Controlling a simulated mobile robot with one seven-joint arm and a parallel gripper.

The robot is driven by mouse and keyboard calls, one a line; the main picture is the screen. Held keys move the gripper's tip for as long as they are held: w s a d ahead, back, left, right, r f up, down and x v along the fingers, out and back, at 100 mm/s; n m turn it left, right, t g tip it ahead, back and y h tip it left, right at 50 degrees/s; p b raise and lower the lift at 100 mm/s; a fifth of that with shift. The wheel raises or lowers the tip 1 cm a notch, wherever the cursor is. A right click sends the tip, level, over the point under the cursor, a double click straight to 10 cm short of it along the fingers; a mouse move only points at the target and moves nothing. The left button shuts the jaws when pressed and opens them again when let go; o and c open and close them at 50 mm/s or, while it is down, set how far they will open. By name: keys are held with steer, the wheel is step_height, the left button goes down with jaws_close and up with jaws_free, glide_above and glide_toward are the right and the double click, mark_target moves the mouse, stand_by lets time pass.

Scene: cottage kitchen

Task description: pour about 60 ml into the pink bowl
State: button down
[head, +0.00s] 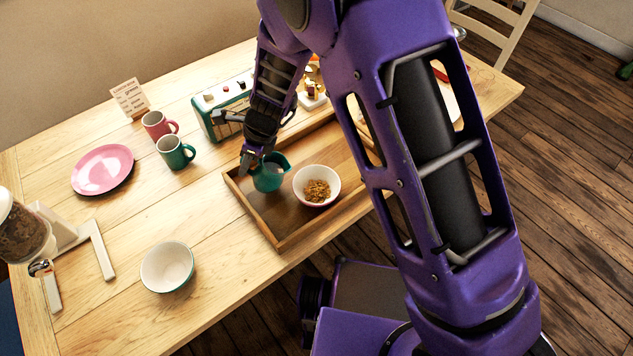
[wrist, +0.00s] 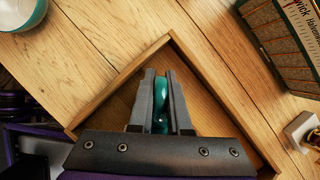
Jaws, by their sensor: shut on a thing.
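A teal jug (head: 269,176) stands upright in or just above the left end of the wooden tray (head: 284,243); I cannot tell whether it touches the tray. My gripper (head: 250,158) is shut on it from the left and back. In the wrist view my gripper (wrist: 160,108) has a teal part of the jug (wrist: 162,117) between its fingers. The pink bowl (head: 317,199) stands in the tray just right of the jug. It is white inside, with a little pink outside showing, and holds brown cereal (head: 317,190). The jug's contents are not clear.
A teal bowl (head: 167,267), white inside, stands empty at the front. Left are a cereal dispenser (head: 22,234) and pink plate (head: 102,168). Behind are a pink mug (head: 155,125), teal mug (head: 173,153), card (head: 130,98) and radio (head: 222,108). The tray walls are low.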

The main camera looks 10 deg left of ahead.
mark_target(261, 160)
steer(key=shift+w+d+r+y, duration=0.15)
steer(key=shift+d+r+y, duration=0.2)
steer(key=shift+d+y, duration=0.25)
steer(key=r, duration=0.1)
steer(key=d+r+y, duration=0.2)
steer(key=r, duration=0.1)
steer(key=shift+d+f+y, duration=0.1)
steer(key=shift+y, duration=0.5)
steer(key=shift+d, duration=0.1)
steer(key=shift+d+f+y, duration=0.1)
steer(key=shift+d+y, duration=0.2)
steer(key=shift+y, duration=0.6)
steer(key=shift+d+r+y, duration=0.2)
steer(key=shift+r+y, duration=0.15)
steer(key=shift+y, duration=0.15)
steer(key=shift+d+r+y, duration=0.2)
steer(key=shift+r+y, duration=0.15)
steer(key=shift+y, duration=0.05)
steer(key=shift+d+f+g+y+b, duration=0.15)
steer(key=shift+d+g+y+b, duration=0.15)
steer(key=shift+d+y+b, duration=0.25)
stand_by(0.6)
